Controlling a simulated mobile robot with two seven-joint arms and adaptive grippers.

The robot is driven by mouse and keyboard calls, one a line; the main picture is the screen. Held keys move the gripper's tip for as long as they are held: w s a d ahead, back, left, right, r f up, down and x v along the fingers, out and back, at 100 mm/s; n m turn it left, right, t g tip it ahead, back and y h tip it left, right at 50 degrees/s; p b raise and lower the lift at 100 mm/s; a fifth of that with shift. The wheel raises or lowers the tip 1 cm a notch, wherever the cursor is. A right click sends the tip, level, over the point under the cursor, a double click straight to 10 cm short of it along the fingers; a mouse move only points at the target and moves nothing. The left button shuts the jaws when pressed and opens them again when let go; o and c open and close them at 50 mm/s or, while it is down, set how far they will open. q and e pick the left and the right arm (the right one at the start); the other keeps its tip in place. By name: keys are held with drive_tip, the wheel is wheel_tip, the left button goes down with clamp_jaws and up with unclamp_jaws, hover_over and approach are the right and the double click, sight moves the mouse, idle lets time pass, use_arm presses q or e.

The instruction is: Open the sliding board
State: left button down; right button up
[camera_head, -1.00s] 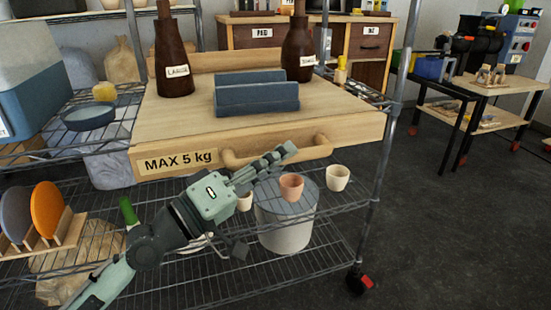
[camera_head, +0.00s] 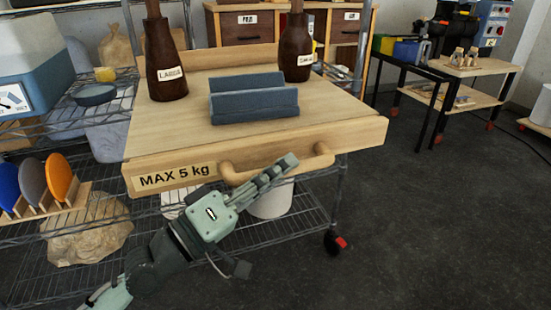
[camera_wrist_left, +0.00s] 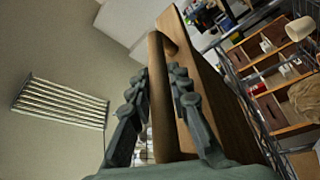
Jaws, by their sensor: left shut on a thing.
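The wooden sliding board (camera_head: 340,115) has a "MAX 5 kg" label (camera_head: 175,178) and a wooden bar handle (camera_head: 321,157) on its front face. The board projects out of the wire rack toward me. My left gripper (camera_head: 283,167) is shut on the handle; its fingers cover the middle of the bar. In the left wrist view the handle bar (camera_wrist_left: 158,105) runs between the two fingers (camera_wrist_left: 160,90). My right gripper is in neither view now.
On the board stand two brown bottles (camera_head: 168,75) (camera_head: 296,55) and a blue grooved block (camera_head: 254,104). Wire shelves (camera_head: 75,275) lie below and to the left, with coloured discs (camera_head: 58,178) in a rack. Open dark floor (camera_head: 430,220) lies to the right.

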use_arm(q)
drive_tip(key=shift+s+d, duration=0.15)
drive_tip(key=shift+s, duration=0.25)
drive_tip(key=c, duration=1.4)
unclamp_jaws()
drive_tip(key=v, duration=1.2)
drive_tip(key=shift+w, duration=0.1)
